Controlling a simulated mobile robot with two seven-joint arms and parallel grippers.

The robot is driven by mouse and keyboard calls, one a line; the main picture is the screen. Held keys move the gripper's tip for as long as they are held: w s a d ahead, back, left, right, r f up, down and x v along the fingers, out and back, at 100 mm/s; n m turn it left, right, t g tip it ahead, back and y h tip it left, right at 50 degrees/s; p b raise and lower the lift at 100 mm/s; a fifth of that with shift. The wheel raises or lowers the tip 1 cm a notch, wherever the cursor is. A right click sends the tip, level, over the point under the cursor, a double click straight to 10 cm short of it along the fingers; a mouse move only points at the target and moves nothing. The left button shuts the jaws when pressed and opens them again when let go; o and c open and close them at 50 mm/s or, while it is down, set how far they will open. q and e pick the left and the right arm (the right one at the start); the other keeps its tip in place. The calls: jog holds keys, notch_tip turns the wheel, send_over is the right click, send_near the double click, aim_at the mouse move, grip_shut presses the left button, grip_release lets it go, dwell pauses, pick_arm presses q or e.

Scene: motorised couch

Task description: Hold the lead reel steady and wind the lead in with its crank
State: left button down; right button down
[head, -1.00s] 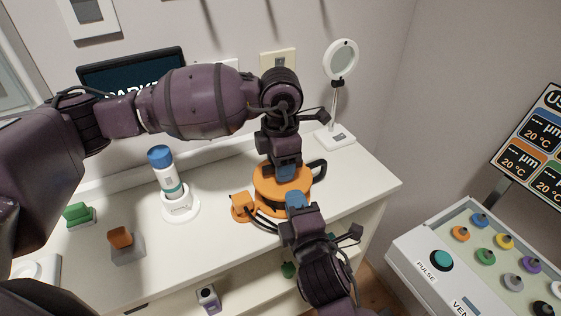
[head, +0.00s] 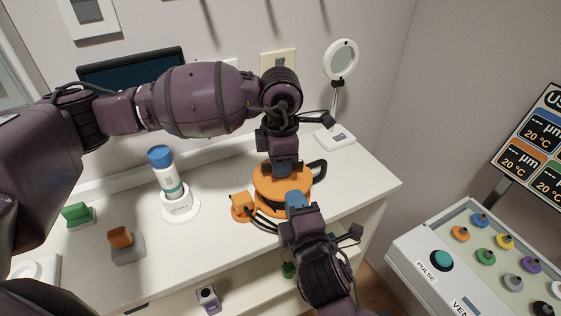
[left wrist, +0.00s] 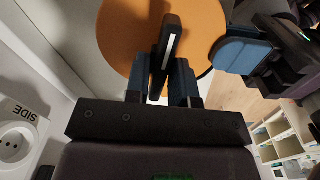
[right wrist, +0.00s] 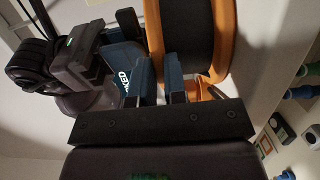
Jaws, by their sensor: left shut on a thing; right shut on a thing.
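The lead reel (head: 268,181) is orange with a black drum, lying face up near the desk's right end. In the head view my left gripper (head: 285,172) comes down over its top. In the left wrist view that gripper (left wrist: 165,85) is shut on the black crank (left wrist: 172,38) over the orange disc. My right gripper (head: 297,201) is at the reel's front edge. In the right wrist view it (right wrist: 159,80) is shut on the reel's orange rim (right wrist: 153,28). A black lead (head: 264,221) runs by an orange plug (head: 241,204) left of the reel. My grippers hide part of the reel.
A white bottle with blue cap (head: 163,172) stands in a white holder left of the reel. Green (head: 77,214) and orange (head: 121,238) blocks sit further left. A magnifier lamp (head: 340,62) stands behind. A button console (head: 440,260) is at the right.

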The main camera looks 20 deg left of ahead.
pick_arm(q)
jog(key=m, duration=0.6)
jog(key=shift+w, duration=0.1)
jog(key=m, duration=0.5)
jog(key=shift+w+m, duration=0.1)
jog(key=shift+m, duration=0.3)
dwell(0.3)
jog(key=c, duration=1)
grip_release()
jog(key=shift+o, duration=0.2)
jog(key=shift+r, duration=0.1)
notch_tip(320, 180, up, 12)
